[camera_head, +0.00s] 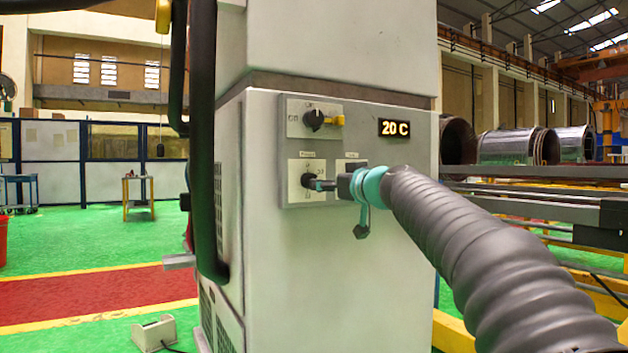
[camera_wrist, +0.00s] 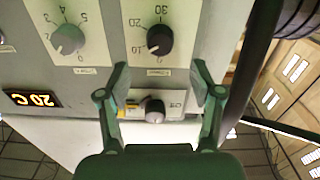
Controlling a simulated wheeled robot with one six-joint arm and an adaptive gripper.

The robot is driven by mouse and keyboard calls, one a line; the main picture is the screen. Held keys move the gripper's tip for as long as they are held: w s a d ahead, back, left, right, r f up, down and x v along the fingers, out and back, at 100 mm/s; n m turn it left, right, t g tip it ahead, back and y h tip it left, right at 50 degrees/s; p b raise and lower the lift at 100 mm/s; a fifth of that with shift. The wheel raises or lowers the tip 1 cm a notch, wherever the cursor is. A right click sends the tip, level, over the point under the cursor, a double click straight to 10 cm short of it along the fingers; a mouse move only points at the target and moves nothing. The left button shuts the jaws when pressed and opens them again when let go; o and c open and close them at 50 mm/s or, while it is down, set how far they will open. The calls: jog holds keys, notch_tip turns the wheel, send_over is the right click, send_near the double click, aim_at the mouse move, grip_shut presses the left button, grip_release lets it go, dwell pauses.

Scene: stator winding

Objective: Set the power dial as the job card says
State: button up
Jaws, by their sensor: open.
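The power dial (camera_head: 307,181) is a black knob on a white plate, low left on the cabinet's control panel. In the upside-down wrist view, this dial (camera_wrist: 159,40) has marks including 20 and 30 around it; its exact setting is hard to read. My gripper (camera_head: 322,186) is in front of the panel by the dial and partly covers it. In the wrist view my gripper (camera_wrist: 163,82) has its two green fingers wide apart with nothing between the tips. The dial lies just beyond the tips. No readable job card shows.
A black switch with a yellow part (camera_head: 321,120) sits above the dial; it also shows between the fingers in the wrist view (camera_wrist: 154,108). A grey numbered dial (camera_wrist: 67,39) is beside the power dial. A display (camera_head: 394,128) reads 20 C. A black hose (camera_head: 205,150) hangs at left.

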aim_at(305, 177)
jog(key=p+x, duration=0.3)
jog(key=x, duration=0.5)
jog(key=c, duration=1.1)
